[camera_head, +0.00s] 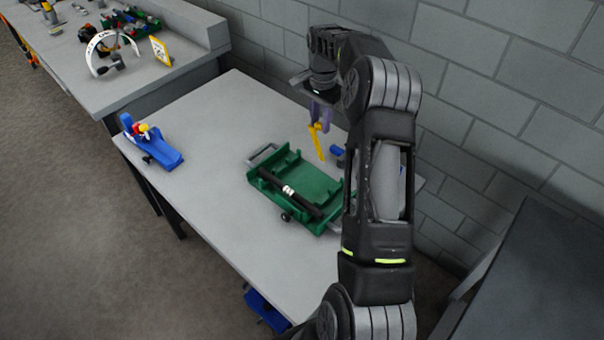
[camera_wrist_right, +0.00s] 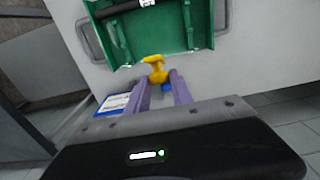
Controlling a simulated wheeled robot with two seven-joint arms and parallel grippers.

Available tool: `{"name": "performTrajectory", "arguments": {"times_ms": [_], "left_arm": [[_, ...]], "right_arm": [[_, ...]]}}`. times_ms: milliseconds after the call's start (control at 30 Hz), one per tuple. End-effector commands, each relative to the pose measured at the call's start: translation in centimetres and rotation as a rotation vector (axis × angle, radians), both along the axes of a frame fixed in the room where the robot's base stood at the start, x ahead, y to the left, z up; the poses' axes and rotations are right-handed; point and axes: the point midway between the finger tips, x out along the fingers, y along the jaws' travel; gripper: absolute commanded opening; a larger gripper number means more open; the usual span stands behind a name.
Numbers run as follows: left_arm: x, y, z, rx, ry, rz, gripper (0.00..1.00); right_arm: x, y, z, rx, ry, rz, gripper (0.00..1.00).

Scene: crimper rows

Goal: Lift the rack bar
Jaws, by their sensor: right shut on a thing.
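My right gripper (camera_head: 319,112) has purple fingers pointing down above the table, beyond the green tray (camera_head: 322,184). It is shut on a slim yellow piece (camera_head: 317,142), which hangs down tilted; the same yellow piece (camera_wrist_right: 155,70) shows between the fingertips in the wrist view. A black bar (camera_head: 270,182) with a white band lies along the near-left side of the green tray. The bar also shows at the top of the wrist view (camera_wrist_right: 93,18). No gripper touches the bar. My left gripper is not in view.
A small blue object (camera_head: 338,152) is on the table behind the tray, partly hidden by my arm. A blue holder (camera_head: 158,150) with red and yellow parts stands at the table's left. The grey table (camera_head: 215,130) is clear between them. A block wall is behind.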

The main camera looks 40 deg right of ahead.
Motion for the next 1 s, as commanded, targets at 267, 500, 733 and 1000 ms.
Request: {"name": "performTrajectory", "arguments": {"times_ms": [267, 500, 733, 1000], "left_arm": [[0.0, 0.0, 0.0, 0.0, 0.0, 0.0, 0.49], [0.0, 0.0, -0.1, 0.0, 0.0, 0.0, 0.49], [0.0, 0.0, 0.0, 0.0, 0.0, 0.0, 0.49], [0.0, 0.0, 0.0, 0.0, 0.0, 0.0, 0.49]], "right_arm": [[0.1, -2.3, -0.3, -0.001, 0.002, -0.002, 0.08], [0.2, -4.1, -0.4, -0.001, 0.003, -0.003, 0.08], [0.5, -5.9, -0.4, -0.002, 0.002, -0.003, 0.08], [0.5, -7.1, -0.2, -0.003, 0.0, -0.002, 0.08]]}}
